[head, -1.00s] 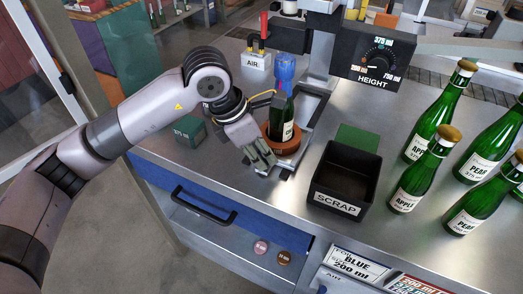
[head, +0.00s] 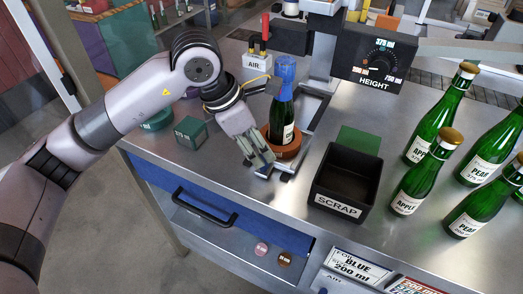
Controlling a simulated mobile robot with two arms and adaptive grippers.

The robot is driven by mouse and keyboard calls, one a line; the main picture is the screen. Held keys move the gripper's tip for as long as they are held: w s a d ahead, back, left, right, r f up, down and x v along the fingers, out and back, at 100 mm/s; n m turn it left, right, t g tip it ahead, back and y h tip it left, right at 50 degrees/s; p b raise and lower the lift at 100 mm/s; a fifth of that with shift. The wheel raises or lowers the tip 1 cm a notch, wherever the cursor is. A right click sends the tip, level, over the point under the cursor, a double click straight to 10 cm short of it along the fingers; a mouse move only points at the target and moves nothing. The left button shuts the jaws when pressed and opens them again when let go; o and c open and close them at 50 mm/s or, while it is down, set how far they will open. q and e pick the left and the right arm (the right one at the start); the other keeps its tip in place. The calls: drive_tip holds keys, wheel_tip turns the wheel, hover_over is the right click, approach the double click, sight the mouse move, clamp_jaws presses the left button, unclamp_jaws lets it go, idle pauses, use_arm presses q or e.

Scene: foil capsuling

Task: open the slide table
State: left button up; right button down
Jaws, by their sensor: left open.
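The slide table (head: 290,168) is a pale metal plate under the capsuling head. It carries a brown round holder (head: 290,152) with a green bottle (head: 283,120) standing in it, and a blue foil capsule (head: 285,72) covers the bottle's neck. My left gripper (head: 262,160) is open, with its fingers pointing down at the front left of the slide table, beside the holder. The fingers hide part of the table's front end, and I cannot tell whether they touch it. My right gripper is not in view.
A black scrap bin (head: 337,208) stands right of the slide table. Several green bottles (head: 408,188) stand further right. A green box (head: 190,132) sits left of my gripper, and the red-levered air valve (head: 256,62) is behind. A black-handled drawer (head: 205,208) is below the bench top.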

use_arm(q)
drive_tip(key=v, duration=0.8)
drive_tip(key=shift+a+r, duration=0.2)
drive_tip(key=shift+r, duration=0.1)
drive_tip(key=shift+s, duration=0.1)
